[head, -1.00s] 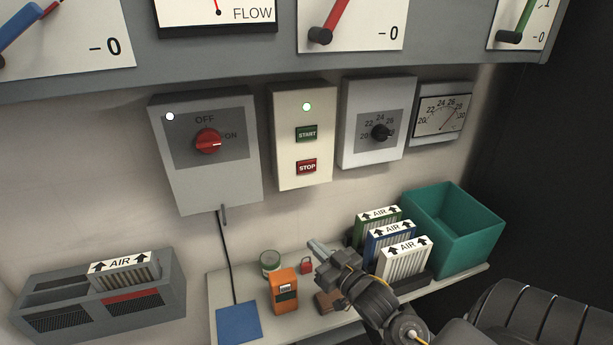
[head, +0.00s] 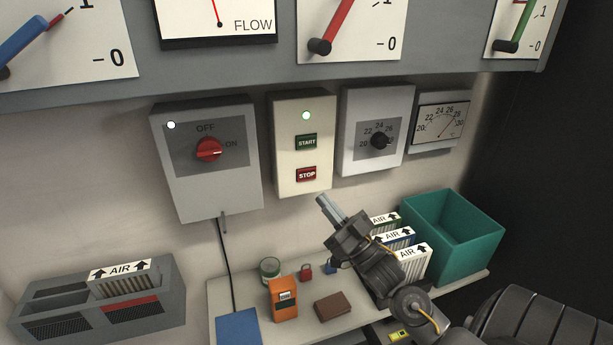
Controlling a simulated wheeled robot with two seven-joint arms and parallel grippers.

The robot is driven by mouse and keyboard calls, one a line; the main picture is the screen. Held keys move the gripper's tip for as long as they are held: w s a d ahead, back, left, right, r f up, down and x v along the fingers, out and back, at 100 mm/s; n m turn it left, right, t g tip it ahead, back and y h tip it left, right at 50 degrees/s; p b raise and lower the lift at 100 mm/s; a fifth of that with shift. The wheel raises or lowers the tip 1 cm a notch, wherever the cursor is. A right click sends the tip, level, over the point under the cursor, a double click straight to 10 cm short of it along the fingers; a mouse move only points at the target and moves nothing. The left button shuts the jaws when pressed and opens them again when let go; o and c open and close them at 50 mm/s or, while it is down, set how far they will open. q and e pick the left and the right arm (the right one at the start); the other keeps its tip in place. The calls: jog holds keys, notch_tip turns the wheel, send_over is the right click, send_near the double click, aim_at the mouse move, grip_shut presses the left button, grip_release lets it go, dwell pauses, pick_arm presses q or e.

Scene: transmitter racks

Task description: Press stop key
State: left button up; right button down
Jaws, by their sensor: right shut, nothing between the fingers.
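The red stop key (head: 306,174) sits low on the cream control box (head: 288,115) on the wall. My right gripper (head: 324,201) is shut and empty. In the picture its fingertips lie just below the control box and a little right of the stop key, apart from the key. My left gripper is not in view.
A grey switch box (head: 183,190) with a red knob is on the left, a dial box (head: 357,105) on the right. Below, a shelf (head: 250,291) bears an orange device (head: 283,298), a brown block (head: 333,306), air filters (head: 411,262) and a green bin (head: 457,245).

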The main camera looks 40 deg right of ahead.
jog(key=b, duration=0.2)
send_near(303, 171)
notch_tip(303, 171, up, 3)
jog(key=w+a, duration=0.2)
jog(key=shift+w+d+r, duration=0.2)
jog(key=shift+w+d, duration=0.05)
jog(key=shift+w, duration=0.45)
jog(key=shift+w, duration=0.15)
dwell(1.2)
jog(key=shift+w+d, duration=0.1)
jog(key=shift+w, duration=0.1)
jog(key=shift+w+d, duration=0.15)
jog(key=shift+w, duration=0.25)
dwell(0.7)
jog(key=shift+s, duration=0.15)
jog(key=shift+s+a+p, duration=0.25)
jog(key=shift+s+p, duration=0.2)
jog(key=shift+s, duration=0.2)
jog(key=shift+s, duration=0.1)
